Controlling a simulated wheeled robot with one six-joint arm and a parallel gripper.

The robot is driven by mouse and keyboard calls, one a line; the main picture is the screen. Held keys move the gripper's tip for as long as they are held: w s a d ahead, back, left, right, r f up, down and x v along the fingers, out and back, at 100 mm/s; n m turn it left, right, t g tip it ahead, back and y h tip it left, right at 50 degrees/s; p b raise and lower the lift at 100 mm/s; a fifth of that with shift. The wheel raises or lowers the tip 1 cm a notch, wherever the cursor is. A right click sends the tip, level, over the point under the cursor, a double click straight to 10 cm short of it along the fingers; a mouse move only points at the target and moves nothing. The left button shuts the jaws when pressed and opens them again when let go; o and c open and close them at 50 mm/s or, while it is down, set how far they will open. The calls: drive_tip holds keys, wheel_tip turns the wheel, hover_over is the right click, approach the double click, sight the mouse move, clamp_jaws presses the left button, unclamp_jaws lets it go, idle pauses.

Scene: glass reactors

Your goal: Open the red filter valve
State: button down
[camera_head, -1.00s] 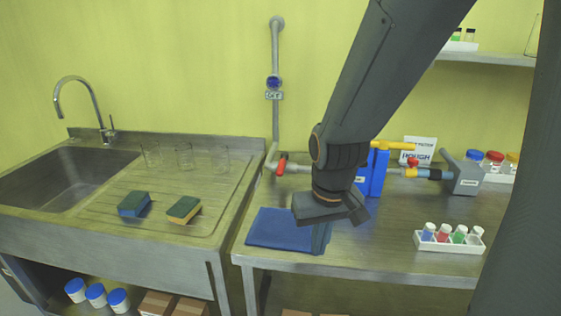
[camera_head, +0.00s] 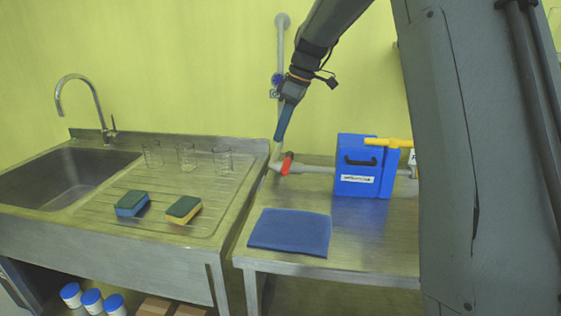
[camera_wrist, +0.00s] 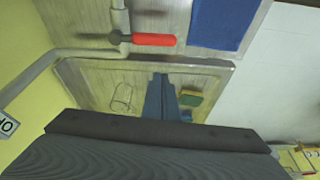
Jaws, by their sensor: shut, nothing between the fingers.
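The red valve handle (camera_head: 287,163) sits on the grey pipe left of the blue filter box (camera_head: 357,168). The wrist view shows the red handle (camera_wrist: 154,40) lying crosswise to the pipe section (camera_wrist: 120,18) at its valve. My gripper (camera_head: 279,139) points down just above the pipe bend, a little above and left of the handle in the head view. Its blue fingers are together, also in the wrist view (camera_wrist: 160,78), with nothing between them. I cannot tell whether the fingertips touch the pipe; they appear apart from the handle.
A yellow handle (camera_head: 388,142) is beside the blue box. A folded blue cloth (camera_head: 290,231) lies on the bench front. The sink unit (camera_head: 60,222) on the left bears beakers (camera_head: 186,156) and two sponges (camera_head: 131,203). A vertical pipe with a blue valve is behind my gripper.

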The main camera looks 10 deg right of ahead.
sight(287, 163)
drive_tip(key=shift+w+a+r+n, duration=0.1)
drive_tip(key=shift+w+r+n, duration=0.45)
drive_tip(key=shift+w, duration=0.2)
wheel_tip(287, 163, down, 10)
drive_tip(key=p, duration=0.4)
drive_tip(key=shift+d, duration=0.25)
drive_tip(key=shift+s, duration=0.15)
